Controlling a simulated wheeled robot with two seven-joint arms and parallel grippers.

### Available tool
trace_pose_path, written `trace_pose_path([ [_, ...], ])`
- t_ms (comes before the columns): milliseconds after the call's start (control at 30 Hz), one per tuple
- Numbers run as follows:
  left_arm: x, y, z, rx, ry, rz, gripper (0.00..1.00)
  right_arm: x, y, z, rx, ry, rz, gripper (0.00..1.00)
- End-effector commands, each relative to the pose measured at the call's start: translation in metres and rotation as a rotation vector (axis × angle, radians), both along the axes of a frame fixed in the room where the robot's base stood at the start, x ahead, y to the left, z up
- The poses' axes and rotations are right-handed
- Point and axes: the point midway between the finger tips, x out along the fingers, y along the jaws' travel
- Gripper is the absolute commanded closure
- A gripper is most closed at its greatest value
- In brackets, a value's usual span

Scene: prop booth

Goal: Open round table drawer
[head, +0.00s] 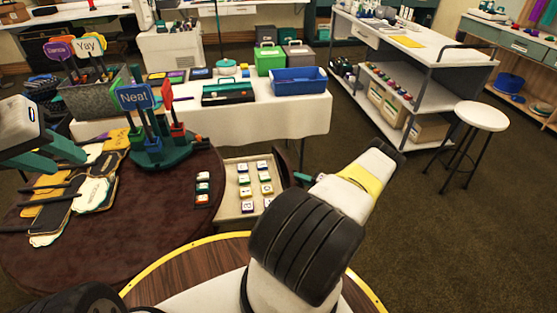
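The round table (130,235) is dark brown and fills the lower left. Its drawer (231,207) is pulled out on the right side, showing a pale interior with several lettered blocks (244,180). The drawer's dark curved front (287,160) is partly hidden behind my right arm. A teal fingertip of my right gripper (304,178) shows beside the drawer front; the rest is hidden, so contact and opening cannot be told. My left gripper (50,155) is over the table's far left, with its teal fingers apart and nothing visible between them.
On the table are a teal stand with a "Neat" sign (134,97), several dark and cream signs (92,195), and a short row of small blocks (203,188). A white-covered table (300,120) stands behind. A white stool (481,115) is at right, with open carpet before it.

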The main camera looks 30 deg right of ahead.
Motion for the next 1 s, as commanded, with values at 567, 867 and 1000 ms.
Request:
trace_pose_path([
  [567, 0.000, 0.000, 0.000, 0.000, 0.000, 0.000, 0.64, -0.008, -0.005, 0.001, -0.001, 0.001, -0.002, 0.80],
  [867, 0.000, 0.000, 0.000, 0.000, 0.000, 0.000, 0.64, -0.052, -0.029, 0.008, -0.002, 0.002, -0.002, 0.80],
  [1000, 0.000, 0.000, 0.000, 0.000, 0.000, 0.000, 0.64, -0.065, -0.035, 0.010, 0.000, 0.002, -0.001, 0.80],
])
